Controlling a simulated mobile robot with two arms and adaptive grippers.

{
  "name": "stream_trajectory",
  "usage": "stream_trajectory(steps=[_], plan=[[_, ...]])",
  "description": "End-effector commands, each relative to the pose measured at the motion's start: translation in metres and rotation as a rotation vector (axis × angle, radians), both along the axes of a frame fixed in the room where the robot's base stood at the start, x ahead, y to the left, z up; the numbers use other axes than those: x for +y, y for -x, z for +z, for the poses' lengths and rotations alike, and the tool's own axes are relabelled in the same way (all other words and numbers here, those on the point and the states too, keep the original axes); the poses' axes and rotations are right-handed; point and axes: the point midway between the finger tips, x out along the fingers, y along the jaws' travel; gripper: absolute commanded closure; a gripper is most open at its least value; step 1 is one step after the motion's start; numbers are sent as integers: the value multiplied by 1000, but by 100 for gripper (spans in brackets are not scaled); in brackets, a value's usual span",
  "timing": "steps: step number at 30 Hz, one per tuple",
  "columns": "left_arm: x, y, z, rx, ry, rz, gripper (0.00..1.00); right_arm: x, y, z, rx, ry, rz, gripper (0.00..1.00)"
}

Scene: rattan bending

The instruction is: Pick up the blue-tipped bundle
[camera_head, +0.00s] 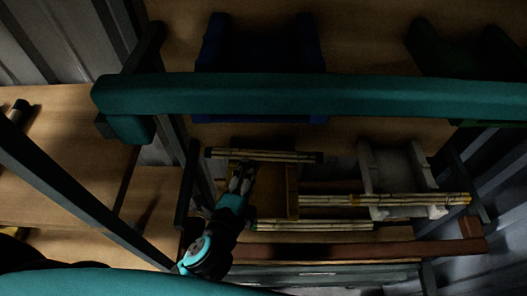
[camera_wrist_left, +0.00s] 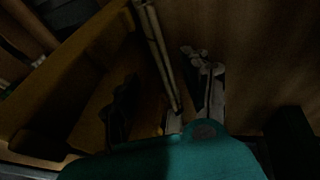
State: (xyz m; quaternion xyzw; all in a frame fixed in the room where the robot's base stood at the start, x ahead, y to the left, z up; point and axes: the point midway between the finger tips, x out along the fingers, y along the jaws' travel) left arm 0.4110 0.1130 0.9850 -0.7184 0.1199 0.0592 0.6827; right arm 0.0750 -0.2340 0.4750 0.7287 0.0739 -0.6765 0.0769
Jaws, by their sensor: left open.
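A thin rattan bundle with dark tips (camera_head: 300,156) lies across the top of a yellow-brown wooden holder. Its tips are too dark to tell for sure whether they are blue. My left gripper (camera_head: 242,174) is open, with its fingertips at the near side of this bundle. In the left wrist view a bundle (camera_wrist_left: 157,50) runs down toward the left gripper (camera_wrist_left: 190,88); I cannot tell whether it lies between the fingers. The right gripper is not in view.
A yellow-tipped bundle (camera_head: 335,200) spans the wooden holder (camera_head: 292,190) and a grey stand (camera_head: 372,170). A green-tipped bundle (camera_head: 320,225) lies nearer. Blue (camera_head: 222,60) and dark green (camera_head: 430,55) holders stand behind my teal arm. A brown rail (camera_head: 400,250) edges the front.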

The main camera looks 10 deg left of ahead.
Motion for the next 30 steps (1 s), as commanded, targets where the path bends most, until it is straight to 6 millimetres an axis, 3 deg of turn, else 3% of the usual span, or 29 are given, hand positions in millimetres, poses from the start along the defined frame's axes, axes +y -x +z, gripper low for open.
stream_trajectory(steps=[3,7,11,21,30], plan=[[-2,-21,-5,-4,-1,0,52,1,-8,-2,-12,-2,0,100],[-3,-32,-9,0,0,0,52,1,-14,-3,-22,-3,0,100],[-4,-39,-11,-1,1,-1,52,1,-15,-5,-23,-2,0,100],[-10,-82,-21,-1,0,-1,52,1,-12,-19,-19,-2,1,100],[-11,-84,-22,2,0,-1,54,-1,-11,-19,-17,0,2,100]])
